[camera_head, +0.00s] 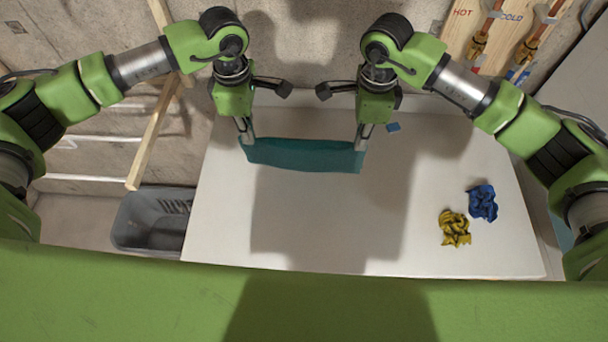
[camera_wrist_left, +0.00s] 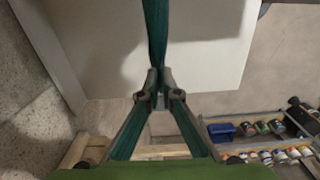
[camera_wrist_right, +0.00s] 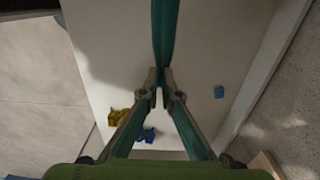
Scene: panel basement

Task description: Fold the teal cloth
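The teal cloth (camera_head: 304,155) is stretched as a narrow band between my two grippers over the far part of the white table. Its lower edge sags a little; I cannot tell if it touches the table. My left gripper (camera_head: 246,138) is shut on its left end, and my right gripper (camera_head: 361,143) is shut on its right end. In the left wrist view the cloth (camera_wrist_left: 157,30) runs up from between the closed fingertips (camera_wrist_left: 159,76). The right wrist view shows the cloth (camera_wrist_right: 164,35) likewise, between the fingertips (camera_wrist_right: 160,80).
The white table (camera_head: 300,245) is mostly clear in front. A crumpled yellow cloth (camera_head: 454,228) and a crumpled blue cloth (camera_head: 482,203) lie at its right. A small blue block (camera_head: 393,127) lies near my right gripper. A grey crate (camera_head: 150,220) stands left of the table.

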